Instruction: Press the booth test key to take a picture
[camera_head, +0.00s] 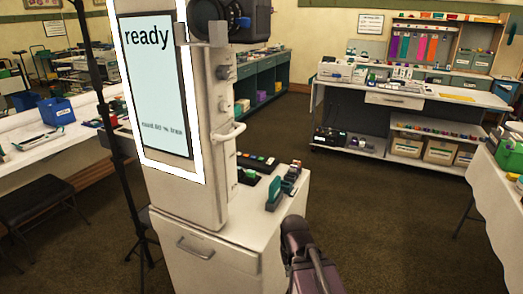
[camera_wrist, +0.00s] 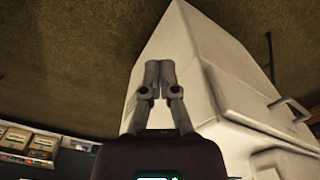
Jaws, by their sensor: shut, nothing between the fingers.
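The photo booth (camera_head: 205,150) is a tall white column on a white cabinet, left of centre in the head view. Its lit screen (camera_head: 155,85) reads "ready", with a smaller, unreadable line below. The narrow right side carries a dark round knob (camera_head: 223,72), a small button-like part (camera_head: 224,107) and a white handle (camera_head: 229,133). I cannot tell which part is the test key. My gripper (camera_wrist: 160,64) is shut and empty in the wrist view, in front of the white cabinet's corner. In the head view only my arm shows, right of the cabinet; the fingers are hidden.
The cabinet top (camera_head: 220,228) holds a dark strip with coloured buttons (camera_head: 257,162) and a green device (camera_head: 274,193). A black stand (camera_head: 105,120) is left of the booth. A white workbench (camera_head: 420,97) stands at the back right. Open floor (camera_head: 390,215) lies right of the cabinet.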

